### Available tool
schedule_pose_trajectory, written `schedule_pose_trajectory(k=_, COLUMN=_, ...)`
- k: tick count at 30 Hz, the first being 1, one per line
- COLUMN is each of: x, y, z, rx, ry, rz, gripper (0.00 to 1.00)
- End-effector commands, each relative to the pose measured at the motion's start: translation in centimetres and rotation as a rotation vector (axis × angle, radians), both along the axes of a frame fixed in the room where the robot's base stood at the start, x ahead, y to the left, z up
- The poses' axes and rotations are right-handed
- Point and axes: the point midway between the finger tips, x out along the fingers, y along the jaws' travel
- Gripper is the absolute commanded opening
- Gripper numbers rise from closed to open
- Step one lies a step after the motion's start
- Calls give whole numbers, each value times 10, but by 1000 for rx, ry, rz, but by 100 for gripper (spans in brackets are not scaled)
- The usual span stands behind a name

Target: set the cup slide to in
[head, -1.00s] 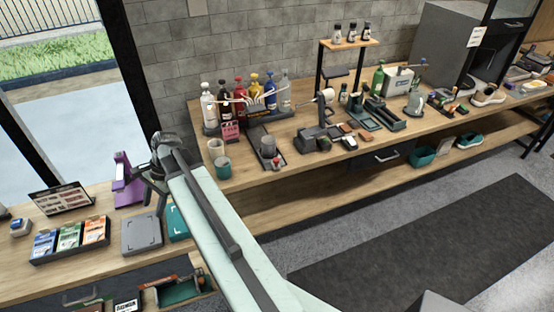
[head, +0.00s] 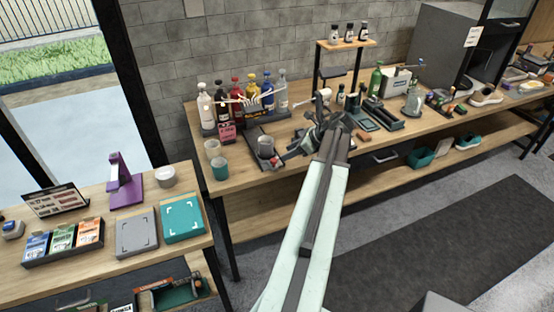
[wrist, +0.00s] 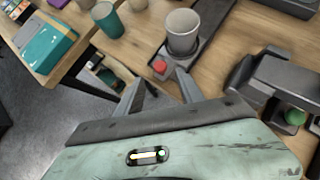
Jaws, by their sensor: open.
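The cup slide (wrist: 207,21) is a dark flat track on the wooden bench, with a pale grey cup (wrist: 183,31) standing upright at its near end. A red knob (wrist: 160,67) sits at the front beside the cup. In the head view the cup (head: 266,147) stands near the bench's front edge, with the slide's dark plate (head: 257,135) behind it. My gripper (wrist: 160,76) is open and empty, its two fingers below the red knob in the wrist view and apparently not touching it. In the head view my gripper (head: 326,118) is right of the cup.
A dark machine with a green knob (wrist: 294,117) is right of my gripper in the wrist view. Open floor lies before the bench.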

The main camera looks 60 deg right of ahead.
Motion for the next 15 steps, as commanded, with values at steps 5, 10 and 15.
schedule_pose_trajectory(k=5, x=17, y=2, z=-23, rx=-1, ry=0, rz=2, gripper=44)
schedule_pose_trajectory(k=10, x=40, y=6, z=-47, rx=-1, ry=1, rz=4, gripper=44)
schedule_pose_trajectory(k=15, x=52, y=8, z=-55, rx=-2, ry=1, rz=3, gripper=44)
